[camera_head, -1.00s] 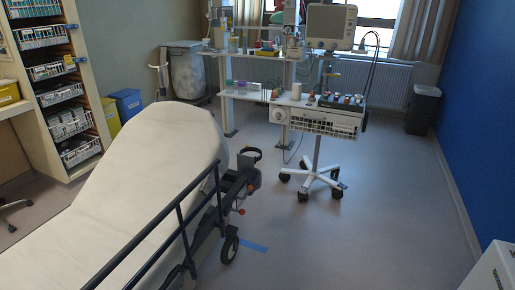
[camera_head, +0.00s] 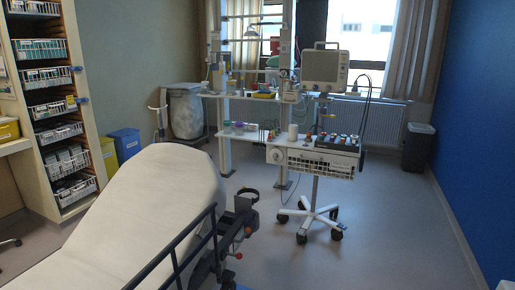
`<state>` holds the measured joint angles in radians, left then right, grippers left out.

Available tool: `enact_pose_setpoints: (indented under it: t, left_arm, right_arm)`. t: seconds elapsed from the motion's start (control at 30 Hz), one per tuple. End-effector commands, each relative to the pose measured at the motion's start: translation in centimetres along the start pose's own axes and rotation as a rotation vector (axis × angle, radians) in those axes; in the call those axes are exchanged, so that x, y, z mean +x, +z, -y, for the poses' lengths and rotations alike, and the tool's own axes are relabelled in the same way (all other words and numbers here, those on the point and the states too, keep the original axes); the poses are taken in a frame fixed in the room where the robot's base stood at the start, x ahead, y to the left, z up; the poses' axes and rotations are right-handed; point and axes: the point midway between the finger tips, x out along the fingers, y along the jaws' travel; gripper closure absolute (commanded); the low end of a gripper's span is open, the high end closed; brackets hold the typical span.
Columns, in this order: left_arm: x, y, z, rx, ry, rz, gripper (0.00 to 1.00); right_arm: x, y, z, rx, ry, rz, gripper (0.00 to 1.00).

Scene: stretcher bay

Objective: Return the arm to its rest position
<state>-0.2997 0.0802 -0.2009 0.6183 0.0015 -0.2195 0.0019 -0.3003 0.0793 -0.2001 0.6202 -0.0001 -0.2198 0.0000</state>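Neither of my arms nor either gripper shows in the head view. A stretcher with a white covered mattress (camera_head: 150,200) and a dark side rail (camera_head: 180,254) fills the lower left. A dark ring-shaped holder (camera_head: 246,196) is at its far right corner. Nothing of mine is seen touching the stretcher.
A wheeled monitor cart (camera_head: 312,154) stands right of centre, its star base (camera_head: 308,217) on the floor. A shelf of wire baskets (camera_head: 60,133) is at left. A dark bin (camera_head: 417,147) stands by the blue wall (camera_head: 485,130). The floor (camera_head: 395,235) at right is clear.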

Motion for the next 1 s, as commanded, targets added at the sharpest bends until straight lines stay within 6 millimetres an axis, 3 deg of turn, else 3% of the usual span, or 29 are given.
enact_pose_setpoints:
  t: [0.7, 0.77, 1.0]
  left_arm:
    - [-0.01, -0.08, -0.01, 0.003, 0.000, -0.001, 0.41]
    - [-0.01, -0.09, -0.01, 0.003, 0.000, -0.001, 0.61]
    - [-0.01, -0.15, -0.01, 0.003, 0.000, -0.002, 0.61]
  right_arm:
    - [0.00, 0.01, -0.01, 0.000, 0.000, 0.001, 0.60]
    - [0.00, 0.02, -0.01, 0.000, 0.000, 0.001, 0.60]
    - [0.00, 0.05, -0.01, 0.000, 0.000, 0.001, 0.60]
